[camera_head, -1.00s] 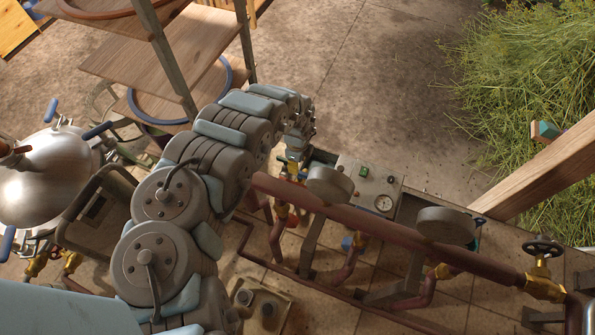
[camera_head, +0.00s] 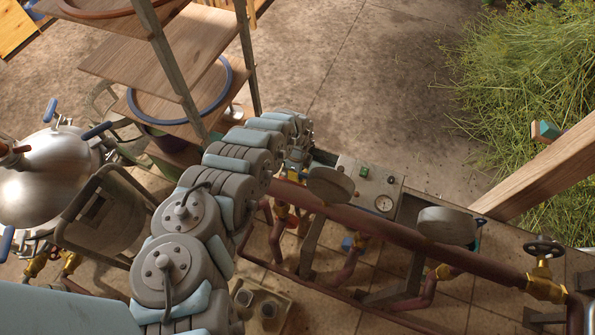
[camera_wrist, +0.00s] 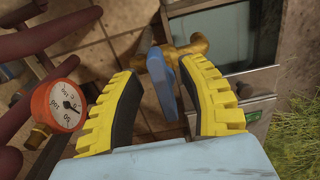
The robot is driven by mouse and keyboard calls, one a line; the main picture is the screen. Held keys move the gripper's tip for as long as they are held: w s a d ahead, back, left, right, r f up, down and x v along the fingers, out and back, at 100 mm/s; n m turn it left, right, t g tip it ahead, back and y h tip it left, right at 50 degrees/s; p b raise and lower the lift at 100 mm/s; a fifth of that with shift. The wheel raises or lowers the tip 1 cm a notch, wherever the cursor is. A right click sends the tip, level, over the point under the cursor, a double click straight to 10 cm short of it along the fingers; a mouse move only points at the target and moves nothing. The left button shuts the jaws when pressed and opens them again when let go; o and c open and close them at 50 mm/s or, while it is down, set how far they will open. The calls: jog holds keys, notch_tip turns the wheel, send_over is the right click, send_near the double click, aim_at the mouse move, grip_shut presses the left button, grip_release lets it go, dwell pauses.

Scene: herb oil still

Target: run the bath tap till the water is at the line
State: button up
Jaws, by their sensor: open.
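In the wrist view my gripper (camera_wrist: 160,68) is open, with a yellow, black-padded finger on each side. A blue lever (camera_wrist: 164,84) on a brass tap (camera_wrist: 186,48) shows in the gap between the fingers. No clear contact shows, and I cannot tell how deep the lever sits between the pads. In the head view the end of my arm is at the far side of the red-brown pipe (camera_head: 385,228), and my fingers are hard to make out there. The bath's water and its line cannot be made out.
A red dial gauge (camera_wrist: 66,105) is left of my fingers. A grey panel with a white dial (camera_head: 368,186) stands beyond the pipe. A handwheel valve (camera_head: 543,250) is at the right. Wooden shelves (camera_head: 165,75) stand at the back left, near my arm. A steel vessel (camera_head: 40,182) is at the left.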

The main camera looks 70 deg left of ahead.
grip_shut()
dwell(0.5)
jog(key=n+p, duration=0.1)
jog(key=n, duration=0.1)
jog(key=shift+d+n, duration=0.15)
jog(key=shift+n, duration=0.25)
jog(key=n+p, duration=0.1)
jog(key=n, duration=0.2)
jog(key=shift+d, duration=0.15)
jog(key=n, duration=0.6)
jog(key=shift+d+n, duration=0.25)
jog(key=shift+n, duration=0.05)
